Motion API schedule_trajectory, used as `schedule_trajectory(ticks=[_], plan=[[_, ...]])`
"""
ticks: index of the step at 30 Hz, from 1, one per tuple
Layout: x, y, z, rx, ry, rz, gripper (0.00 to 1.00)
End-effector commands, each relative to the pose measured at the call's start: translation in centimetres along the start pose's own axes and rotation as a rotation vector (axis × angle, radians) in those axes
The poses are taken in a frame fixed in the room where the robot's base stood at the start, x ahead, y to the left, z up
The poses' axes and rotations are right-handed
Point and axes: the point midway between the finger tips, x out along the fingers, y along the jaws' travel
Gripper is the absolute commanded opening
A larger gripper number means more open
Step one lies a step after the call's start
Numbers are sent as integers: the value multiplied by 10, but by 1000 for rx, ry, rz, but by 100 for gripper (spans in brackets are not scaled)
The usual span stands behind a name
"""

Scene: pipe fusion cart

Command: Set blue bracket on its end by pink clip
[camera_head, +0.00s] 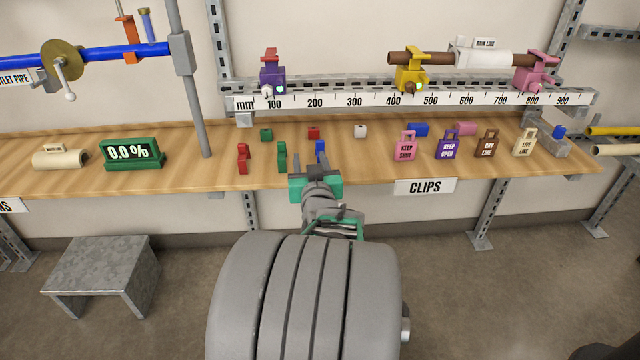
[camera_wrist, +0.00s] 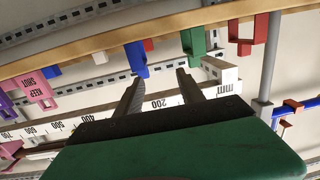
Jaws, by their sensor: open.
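A blue bracket (camera_head: 320,150) stands on the wooden bench just beyond my gripper (camera_head: 315,172), which partly hides it. In the wrist view, which looks upside down, the blue bracket (camera_wrist: 137,58) is close to the tip of the left-hand finger. My gripper (camera_wrist: 158,76) is open, with nothing seen between its fingers. A pink clip-like clamp (camera_head: 535,72) sits at the right of the ruler rail. A low pink piece (camera_head: 465,128) lies on the bench farther right, beside a low blue block (camera_head: 418,129). I cannot tell which pink thing is the clip.
Red (camera_head: 243,158) and green (camera_head: 282,156) brackets stand left of the blue one. Small green, red and white blocks lie behind. Several tags, including a pink one (camera_head: 405,147), stand right. A post (camera_head: 190,90) rises left; the ruler rail (camera_head: 340,101) runs behind.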

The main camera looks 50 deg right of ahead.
Motion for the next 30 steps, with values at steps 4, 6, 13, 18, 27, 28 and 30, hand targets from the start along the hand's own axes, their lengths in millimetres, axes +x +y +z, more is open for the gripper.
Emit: schedule_trajectory(ticks=[4,6,13,18,27,28,30], plan=[[6,26,0,7,62,56,45],[15,26,-3,6,64,56,45],[52,32,-7,6,62,54,45],[74,33,-10,6,61,54,45],[76,33,-11,6,62,55,39],[76,33,-11,6,62,55,36],[76,33,-11,6,62,54,31]])
